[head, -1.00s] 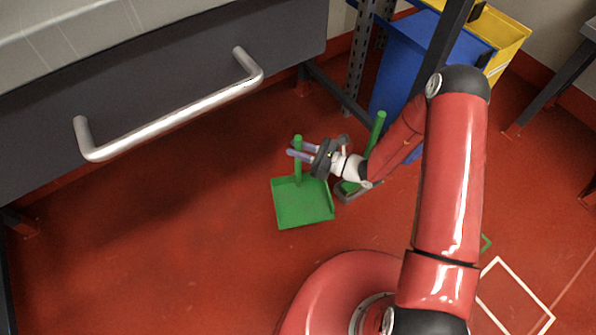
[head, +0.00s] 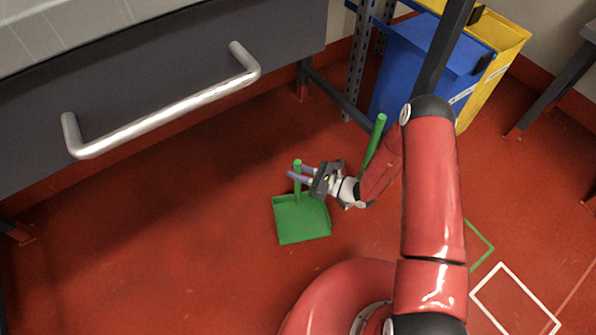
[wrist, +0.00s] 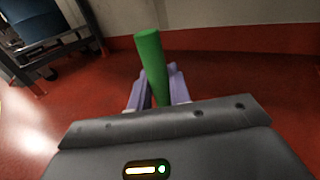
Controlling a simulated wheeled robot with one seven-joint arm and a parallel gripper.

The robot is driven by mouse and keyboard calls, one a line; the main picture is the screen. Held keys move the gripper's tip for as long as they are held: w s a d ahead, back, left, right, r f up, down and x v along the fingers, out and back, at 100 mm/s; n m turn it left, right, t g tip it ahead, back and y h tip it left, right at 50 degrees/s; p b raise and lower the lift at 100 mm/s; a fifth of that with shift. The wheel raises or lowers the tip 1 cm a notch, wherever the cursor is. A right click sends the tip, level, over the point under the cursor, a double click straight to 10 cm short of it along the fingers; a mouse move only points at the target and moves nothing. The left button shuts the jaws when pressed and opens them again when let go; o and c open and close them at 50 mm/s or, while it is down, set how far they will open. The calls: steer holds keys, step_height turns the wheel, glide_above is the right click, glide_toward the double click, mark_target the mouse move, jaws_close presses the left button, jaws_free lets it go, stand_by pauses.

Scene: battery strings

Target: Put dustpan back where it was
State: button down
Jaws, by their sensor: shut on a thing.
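The green dustpan (head: 301,220) is in the middle of the head view, its pan low near the red floor and its handle upright. Whether the pan touches the floor I cannot tell. My gripper (head: 298,172) is shut on the upper part of the handle. In the wrist view the green handle (wrist: 152,62) stands between my fingers (wrist: 157,92); the pan is hidden there. A second green upright handle (head: 375,138) stands to the right, behind my arm; its lower end is hidden.
A green floor outline (head: 481,243) lies at the right, partly hidden by my arm, beside a white floor outline (head: 515,301). Blue (head: 418,75) and yellow (head: 508,45) bins stand at the back right. A grey drawer front with a metal handle (head: 165,113) is at left. Red floor at left is clear.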

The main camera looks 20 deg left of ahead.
steer(key=c, duration=1.3)
jaws_free()
steer(key=shift+f, duration=0.15)
